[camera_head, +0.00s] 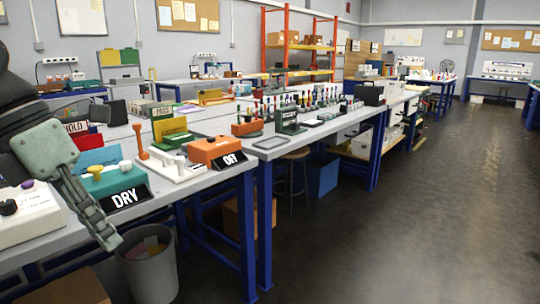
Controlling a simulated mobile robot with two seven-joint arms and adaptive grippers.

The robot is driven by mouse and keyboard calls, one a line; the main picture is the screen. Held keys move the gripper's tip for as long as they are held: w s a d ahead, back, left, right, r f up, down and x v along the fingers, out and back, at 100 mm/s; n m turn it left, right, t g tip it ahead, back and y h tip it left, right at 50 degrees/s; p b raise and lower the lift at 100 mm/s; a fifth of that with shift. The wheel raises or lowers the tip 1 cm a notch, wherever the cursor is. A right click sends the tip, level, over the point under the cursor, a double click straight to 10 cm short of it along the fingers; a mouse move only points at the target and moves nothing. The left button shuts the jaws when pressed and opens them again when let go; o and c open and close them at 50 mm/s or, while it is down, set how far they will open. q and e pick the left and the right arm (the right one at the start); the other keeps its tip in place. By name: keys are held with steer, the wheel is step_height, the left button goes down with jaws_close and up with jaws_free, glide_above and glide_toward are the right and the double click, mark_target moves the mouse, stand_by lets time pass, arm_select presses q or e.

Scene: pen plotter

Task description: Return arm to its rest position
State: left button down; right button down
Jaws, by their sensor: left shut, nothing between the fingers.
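My left gripper (106,240) comes in from the left edge, its fingers together and pointing down to the right. It is shut and empty, in front of the near table's front edge and above a grey waste bin. My left arm's dark links fill the left edge and hide part of the table behind them. My right gripper is not in the view. No pen plotter can be clearly made out on the near table.
The grey table (225,178) holds a black "DRY" sign (126,197), an "OFF" sign (230,160), a green box (105,180), an orange box (214,151) and a white control box (27,213). The waste bin (150,275) stands below. The floor (420,220) at right is clear.

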arm_select(q)
steer(key=w+r+n+t+h, duration=0.1)
steer(key=w+n+t+h, duration=0.5)
steer(key=w+h, duration=0.15)
steer(key=w+a+f+n+t, duration=0.2)
steer(key=w+a+n+t, duration=0.4)
steer(key=a+n+t, duration=0.15)
steer(key=s+a+f+n+t+y, duration=0.1)
steer(key=a+f+n+y, duration=0.6)
steer(key=f+n, duration=0.25)
steer(key=a+f+n+t+y, duration=0.1)
steer(key=a+f+n+y, duration=0.6)
steer(key=f, duration=0.3)
steer(key=s+d+f+n+g+y, duration=0.1)
steer(key=s+f+n+g, duration=0.25)
steer(key=f, duration=0.45)
steer(key=s+d+f+n+g+y, duration=0.1)
steer(key=s+f+n+g, duration=0.3)
steer(key=f, duration=0.5)
steer(key=s+d+f+n+g+h, duration=0.3)
steer(key=s+d+f+g, duration=0.2)
steer(key=s+d+f, duration=0.8)
steer(key=s+d, duration=0.2)
steer(key=s, duration=0.1)
steer(key=shift+f+n+g, duration=0.35)
steer(key=shift+g, duration=0.05)
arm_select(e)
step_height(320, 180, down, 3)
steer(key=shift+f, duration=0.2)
